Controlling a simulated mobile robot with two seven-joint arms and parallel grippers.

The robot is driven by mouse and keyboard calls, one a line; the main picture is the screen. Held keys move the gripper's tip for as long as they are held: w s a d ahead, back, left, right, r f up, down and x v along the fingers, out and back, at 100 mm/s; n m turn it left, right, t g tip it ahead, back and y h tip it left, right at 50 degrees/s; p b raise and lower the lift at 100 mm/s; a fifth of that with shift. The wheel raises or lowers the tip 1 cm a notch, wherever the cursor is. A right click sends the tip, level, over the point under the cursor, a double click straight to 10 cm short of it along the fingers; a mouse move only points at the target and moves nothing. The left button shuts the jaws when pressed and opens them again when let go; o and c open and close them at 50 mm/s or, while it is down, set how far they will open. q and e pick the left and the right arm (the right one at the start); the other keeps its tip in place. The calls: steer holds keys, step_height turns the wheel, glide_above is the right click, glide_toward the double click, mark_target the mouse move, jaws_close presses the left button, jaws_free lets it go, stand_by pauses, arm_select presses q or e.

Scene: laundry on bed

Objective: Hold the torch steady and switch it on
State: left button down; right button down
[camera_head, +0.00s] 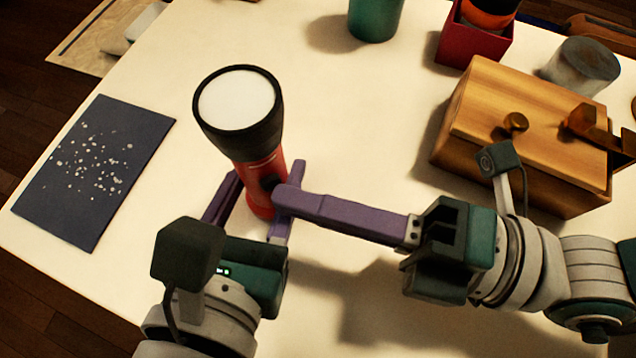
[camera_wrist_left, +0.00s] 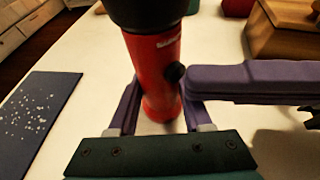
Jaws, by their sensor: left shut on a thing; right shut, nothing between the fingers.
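The torch (camera_head: 262,172) has a red body, a wide black head and a pale lens face. It stands upright, slightly tilted, near the middle of the table in the head view. My left gripper (camera_head: 258,200) is shut around the red body, one finger on each side; the torch also shows in the left wrist view (camera_wrist_left: 153,75). A dark round switch (camera_wrist_left: 174,72) sits on the body's right side. My right gripper (camera_head: 283,198) is shut with nothing between its fingers, and its tip is at the switch. Whether it presses the switch I cannot tell.
A dark blue speckled sheet (camera_head: 95,170) lies at the left. A green cup (camera_head: 375,18), a red container (camera_head: 474,40) and a grey jar (camera_head: 580,66) stand at the back. Bare table (camera_head: 350,110) lies between.

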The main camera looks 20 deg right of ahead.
arm_select(q)
steer(key=shift+s+d, duration=0.1)
arm_select(e)
steer(key=shift+w+a, duration=0.2)
steer(key=shift+w, duration=0.75)
arm_select(q)
steer(key=shift+f, duration=0.15)
arm_select(e)
steer(key=v, duration=1)
steer(key=shift+s, duration=0.2)
arm_select(q)
steer(key=shift+c, duration=1.2)
jaws_free()
